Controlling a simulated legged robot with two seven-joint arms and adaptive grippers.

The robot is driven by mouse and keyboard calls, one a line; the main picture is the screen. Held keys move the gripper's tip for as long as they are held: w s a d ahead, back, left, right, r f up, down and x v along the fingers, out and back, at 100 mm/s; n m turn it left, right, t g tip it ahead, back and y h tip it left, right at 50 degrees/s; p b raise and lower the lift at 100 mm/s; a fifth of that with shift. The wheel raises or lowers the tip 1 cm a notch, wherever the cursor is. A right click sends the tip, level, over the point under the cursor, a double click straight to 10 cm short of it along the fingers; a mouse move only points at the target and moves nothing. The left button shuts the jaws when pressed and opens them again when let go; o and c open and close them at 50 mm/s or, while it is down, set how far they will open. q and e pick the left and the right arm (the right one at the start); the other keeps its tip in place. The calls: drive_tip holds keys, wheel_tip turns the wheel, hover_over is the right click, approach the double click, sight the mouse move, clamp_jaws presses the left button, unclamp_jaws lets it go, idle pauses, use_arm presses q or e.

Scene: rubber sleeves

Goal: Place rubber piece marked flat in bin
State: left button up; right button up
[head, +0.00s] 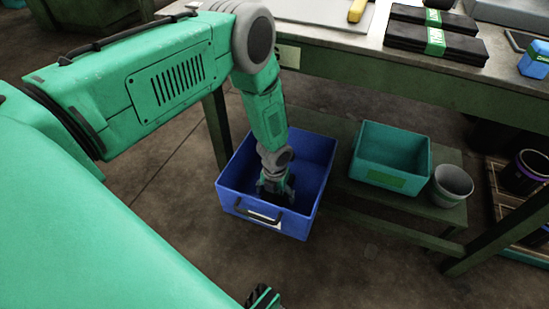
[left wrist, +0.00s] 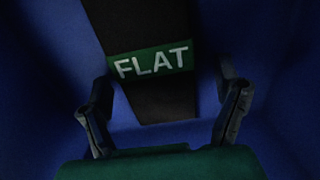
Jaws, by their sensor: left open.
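The blue bin (head: 230,203) stands on the floor in front of the workbench. My left gripper (head: 274,190) reaches down inside it. In the left wrist view the rubber piece marked FLAT (left wrist: 155,103) is a black strip with a green band and white lettering, against the bin's blue inside (left wrist: 45,95). The open fingers of my left gripper (left wrist: 165,107) stand on either side of the strip, with gaps between. The strip's far end runs out of the picture. In the head view my gripper and the bin walls hide the piece.
A green bin (head: 395,180) and a grey bucket (head: 453,185) stand on a low shelf to the right. Black packs with green bands (head: 437,42) and a blue box (head: 537,60) lie on the workbench (head: 340,62). Floor left of the blue bin is clear.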

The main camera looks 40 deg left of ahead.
sight(274, 195)
use_arm(q)
wheel_tip(274, 195, up, 12)
drive_tip(key=p, duration=0.5)
drive_tip(key=shift+a, duration=0.2)
